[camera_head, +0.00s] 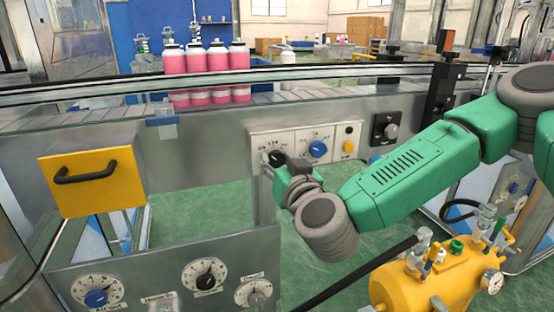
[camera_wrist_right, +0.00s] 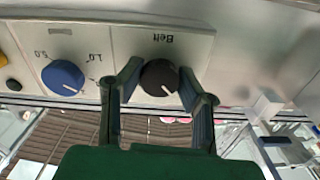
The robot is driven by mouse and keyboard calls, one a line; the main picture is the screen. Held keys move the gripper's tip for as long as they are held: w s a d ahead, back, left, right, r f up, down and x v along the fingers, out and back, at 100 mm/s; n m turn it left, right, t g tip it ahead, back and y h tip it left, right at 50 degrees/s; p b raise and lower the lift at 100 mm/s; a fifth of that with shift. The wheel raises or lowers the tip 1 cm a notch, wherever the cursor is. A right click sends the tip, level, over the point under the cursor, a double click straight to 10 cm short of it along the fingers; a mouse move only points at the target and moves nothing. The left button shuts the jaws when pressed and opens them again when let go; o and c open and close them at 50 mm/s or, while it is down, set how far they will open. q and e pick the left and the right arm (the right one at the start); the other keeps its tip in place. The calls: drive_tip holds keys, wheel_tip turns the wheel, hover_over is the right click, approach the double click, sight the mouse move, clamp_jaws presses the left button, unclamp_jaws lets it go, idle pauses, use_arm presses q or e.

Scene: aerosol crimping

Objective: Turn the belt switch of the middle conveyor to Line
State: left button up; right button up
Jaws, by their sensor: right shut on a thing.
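The belt switch (camera_head: 276,158) is a black knob at the left end of a pale control panel (camera_head: 262,143) on the conveyor's front. In the right wrist view, which is upside down, the belt switch (camera_wrist_right: 160,79) sits under the label "Belt", with its white pointer mark toward the picture's lower right. My right gripper (camera_head: 281,165) is at the knob, its two fingers (camera_wrist_right: 161,88) on either side of it and shut on it. The panel's position lettering is too small to read. My left gripper is not in view.
A blue knob (camera_head: 318,149) and a yellow button (camera_head: 348,146) lie right of the switch. Pink bottles (camera_head: 207,60) stand on the conveyor behind.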

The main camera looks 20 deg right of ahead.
drive_tip(key=m+p, duration=0.2)
drive_tip(key=m, duration=0.2)
drive_tip(key=shift+f+m+p, duration=0.1)
drive_tip(key=shift+m+p, duration=0.5)
drive_tip(key=shift+m, duration=1.7)
drive_tip(key=o, duration=1.2)
drive_tip(key=shift+d, duration=0.1)
drive_tip(key=shift+c, duration=0.2)
drive_tip(key=s, duration=0.7)
drive_tip(key=shift+s+d, duration=0.15)
drive_tip(key=shift+s, duration=0.1)
drive_tip(key=shift+f, duration=0.15)
